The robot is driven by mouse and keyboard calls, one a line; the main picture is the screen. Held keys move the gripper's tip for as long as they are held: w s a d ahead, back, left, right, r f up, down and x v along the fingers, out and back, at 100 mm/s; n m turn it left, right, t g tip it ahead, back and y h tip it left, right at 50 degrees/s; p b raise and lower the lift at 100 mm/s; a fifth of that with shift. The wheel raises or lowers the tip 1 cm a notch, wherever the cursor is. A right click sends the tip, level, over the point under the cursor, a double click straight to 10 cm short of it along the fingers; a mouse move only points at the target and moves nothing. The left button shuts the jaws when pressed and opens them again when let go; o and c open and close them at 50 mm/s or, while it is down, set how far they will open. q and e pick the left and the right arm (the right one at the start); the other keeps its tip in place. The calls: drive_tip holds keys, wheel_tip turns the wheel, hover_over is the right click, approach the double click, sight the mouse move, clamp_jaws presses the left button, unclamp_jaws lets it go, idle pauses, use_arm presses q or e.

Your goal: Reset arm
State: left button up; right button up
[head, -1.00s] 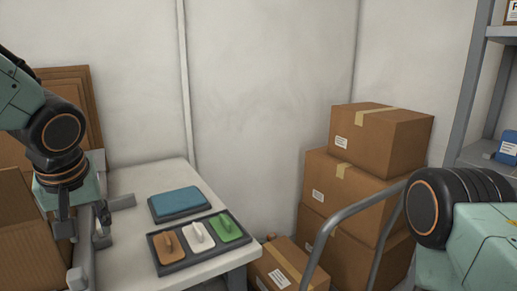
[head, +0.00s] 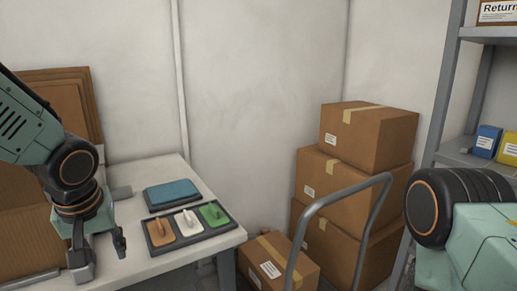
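My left gripper (head: 101,250) hangs over the left part of the white table (head: 150,175), fingers pointing down. Its two fingers are spread apart with nothing between them. To its right lies a dark tray (head: 195,239) with an orange-brown (head: 160,233), a white (head: 188,223) and a green (head: 213,214) handled piece in separate slots. The gripper is apart from the tray. My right arm (head: 440,210) shows at the right edge, but its gripper is out of view.
A blue pad (head: 171,194) lies behind the tray. Cardboard boxes (head: 366,138) are stacked at the right, behind a grey cart handle (head: 330,205). Another box (head: 277,264) stands on the floor. A metal shelf (head: 455,152) holds small blue and yellow boxes. Flat cardboard (head: 70,100) leans at the left.

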use_arm(q)
drive_tip(key=s+d+f+m+g+h, duration=0.15)
drive_tip(key=s+f, duration=0.25)
drive_tip(key=f, duration=0.4)
drive_tip(key=s+d+f, duration=0.2)
drive_tip(key=s+f, duration=0.2)
drive_tip(key=f, duration=0.4)
drive_tip(key=s+d+f+m+g+h, duration=0.1)
drive_tip(key=s+d+f, duration=0.15)
drive_tip(key=f, duration=0.45)
drive_tip(key=s+f+m, duration=0.1)
drive_tip(key=s+f, duration=0.3)
drive_tip(key=s, duration=0.4)
drive_tip(key=s+a+f+m+y, duration=0.1)
drive_tip(key=s+f, duration=0.4)
drive_tip(key=s, duration=0.3)
drive_tip(key=shift+s+f+g, duration=0.15)
drive_tip(key=shift+s+g, duration=0.2)
drive_tip(key=shift+g, duration=0.1)
drive_tip(key=shift+s+a, duration=0.1)
